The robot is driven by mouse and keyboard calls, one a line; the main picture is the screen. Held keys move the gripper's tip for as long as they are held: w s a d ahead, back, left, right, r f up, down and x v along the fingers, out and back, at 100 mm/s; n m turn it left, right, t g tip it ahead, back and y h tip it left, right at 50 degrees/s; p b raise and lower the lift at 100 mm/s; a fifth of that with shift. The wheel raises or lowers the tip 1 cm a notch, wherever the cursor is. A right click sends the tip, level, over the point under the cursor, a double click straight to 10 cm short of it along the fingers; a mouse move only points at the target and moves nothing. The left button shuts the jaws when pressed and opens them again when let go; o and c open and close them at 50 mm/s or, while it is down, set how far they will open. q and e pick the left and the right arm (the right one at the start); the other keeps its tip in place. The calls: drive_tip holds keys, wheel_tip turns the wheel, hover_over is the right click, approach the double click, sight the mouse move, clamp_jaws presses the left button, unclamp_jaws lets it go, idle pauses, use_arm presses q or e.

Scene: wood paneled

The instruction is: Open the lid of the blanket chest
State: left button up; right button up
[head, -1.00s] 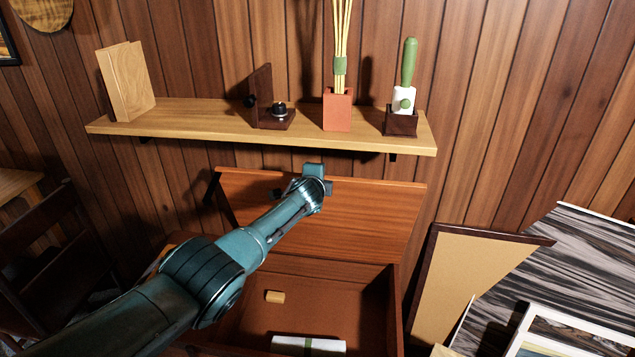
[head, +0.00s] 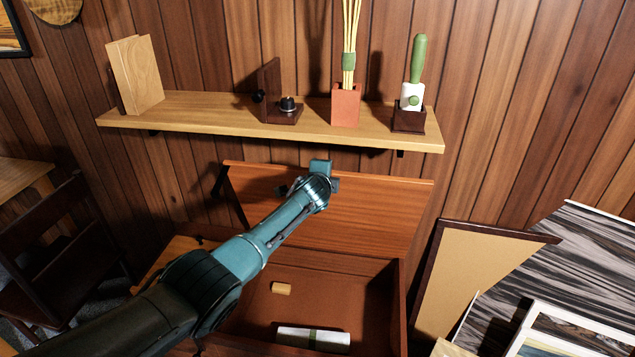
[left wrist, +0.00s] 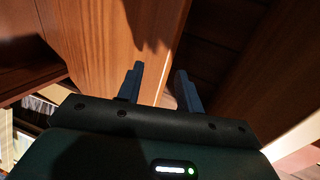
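The blanket chest (head: 398,305) stands open below the wall shelf. Its reddish-brown lid (head: 385,215) is raised, standing steeply at the back of the box. My left arm reaches across the chest from the left. My left gripper (head: 310,188) is at the inner face of the lid, near its upper edge, and the arm partly hides it. In the left wrist view the two dark fingers (left wrist: 158,88) are apart, with a wood panel and its edge beyond and between them. I cannot tell whether they touch it. My right gripper is not in view.
The shelf (head: 210,114) above the lid holds a wooden block, a dark stand, a reed holder and a green-handled brush. Inside the chest lie a small wooden block (head: 281,288) and a white roll (head: 312,338). Framed boards (head: 470,270) lean at right; a dark chair (head: 60,250) stands left.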

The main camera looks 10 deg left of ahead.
use_arm(q)
drive_tip(key=p+v, duration=0.2)
drive_tip(key=v, duration=0.9)
drive_tip(key=shift+s+r, duration=0.15)
drive_tip(key=shift+s, duration=0.25)
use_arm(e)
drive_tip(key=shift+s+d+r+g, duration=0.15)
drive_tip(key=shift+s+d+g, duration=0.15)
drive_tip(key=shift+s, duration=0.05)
use_arm(q)
drive_tip(key=shift+a, duration=0.1)
drive_tip(key=s+f+n+g+h, duration=0.2)
drive_tip(key=s+f+n, duration=0.2)
drive_tip(key=s+f, duration=0.65)
drive_tip(key=s+a+f+n, duration=0.2)
drive_tip(key=s+f+n, duration=0.1)
drive_tip(key=s, duration=0.5)
drive_tip(key=s+a+f+n+g, duration=0.1)
drive_tip(key=s+f+n, duration=0.3)
drive_tip(key=s, duration=0.5)
drive_tip(key=s+a+f+n, duration=0.3)
drive_tip(key=s+n, duration=0.1)
drive_tip(key=s, duration=0.5)
drive_tip(key=shift+f+n+g, duration=0.3)
drive_tip(key=shift+f, duration=0.1)
drive_tip(key=shift+s, duration=0.1)
drive_tip(key=shift+c, duration=0.3)
